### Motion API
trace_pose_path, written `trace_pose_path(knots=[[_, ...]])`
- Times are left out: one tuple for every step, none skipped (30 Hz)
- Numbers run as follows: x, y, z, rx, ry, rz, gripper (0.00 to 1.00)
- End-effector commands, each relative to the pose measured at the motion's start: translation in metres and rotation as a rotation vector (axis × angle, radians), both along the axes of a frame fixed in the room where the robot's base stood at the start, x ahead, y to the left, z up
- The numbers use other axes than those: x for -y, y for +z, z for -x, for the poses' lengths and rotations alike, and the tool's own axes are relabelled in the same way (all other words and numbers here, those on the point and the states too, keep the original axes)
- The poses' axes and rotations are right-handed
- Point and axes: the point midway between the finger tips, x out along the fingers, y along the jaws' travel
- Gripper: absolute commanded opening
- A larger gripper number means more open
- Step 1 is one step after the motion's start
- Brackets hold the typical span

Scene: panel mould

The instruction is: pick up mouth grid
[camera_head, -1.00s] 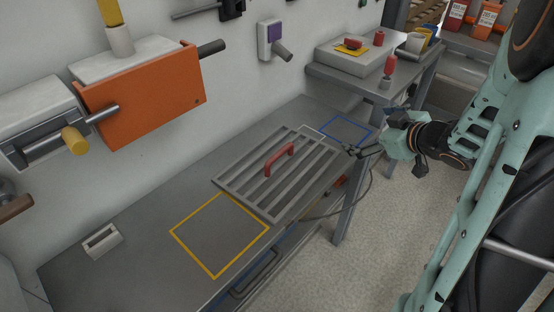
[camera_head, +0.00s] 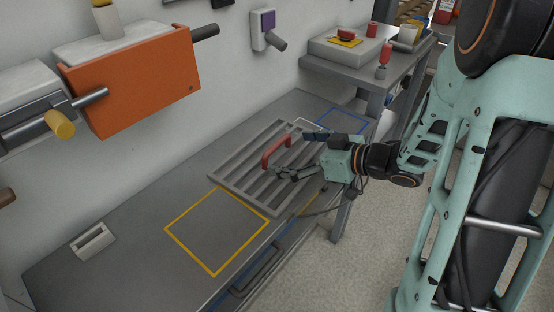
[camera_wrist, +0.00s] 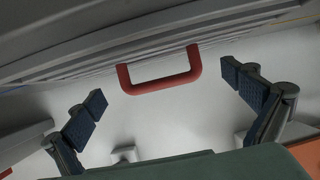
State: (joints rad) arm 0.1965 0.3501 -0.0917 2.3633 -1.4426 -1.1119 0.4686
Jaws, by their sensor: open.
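The mouth grid (camera_head: 240,181) is a grey slatted panel lying on the grey bench, with a red handle (camera_head: 275,152) standing up from its middle. In the wrist view the red handle (camera_wrist: 160,82) is a U shape, and the grid's slats (camera_wrist: 60,72) run along the top. My gripper (camera_head: 296,154) is open over the grid's right part, beside the handle. In the wrist view my gripper (camera_wrist: 170,97) has its two blue-padded fingers wide apart, one on each side of the handle, touching neither end of it as far as I can tell.
A yellow square outline (camera_head: 214,272) is marked on the bench in front of the grid, and a blue outline (camera_head: 342,121) behind it. An orange box (camera_head: 130,88) is on the wall. A small grey block (camera_head: 93,240) sits at the lower left. The yellow square is empty.

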Motion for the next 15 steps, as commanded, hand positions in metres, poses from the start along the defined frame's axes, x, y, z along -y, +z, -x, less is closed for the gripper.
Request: trace_pose_path(knots=[[-0.006,-0.005,-0.003,0.000,0.003,-0.001,1.00],[-0.009,-0.007,-0.006,0.000,0.003,-0.001,1.00],[-0.014,-0.010,-0.009,0.000,0.004,0.000,1.00],[-0.017,-0.011,-0.012,0.001,0.005,0.001,1.00],[-0.021,-0.013,-0.015,0.002,0.005,0.000,1.00],[-0.026,-0.015,-0.018,0.002,0.005,0.000,1.00],[-0.028,-0.016,-0.020,0.001,0.004,0.000,1.00],[-0.031,-0.017,-0.022,0.000,0.002,0.000,1.00],[-0.033,-0.017,-0.023,0.000,0.001,-0.001,1.00],[-0.034,-0.017,-0.024,0.001,0.000,-0.001,1.00],[-0.034,-0.016,-0.025,0.001,0.000,-0.001,1.00],[-0.034,-0.016,-0.025,0.000,-0.001,-0.001,1.00],[-0.033,-0.016,-0.025,0.000,-0.001,-0.001,1.00],[-0.033,-0.015,-0.024,0.000,-0.001,-0.001,1.00],[-0.033,-0.015,-0.025,0.000,-0.001,0.000,1.00]])
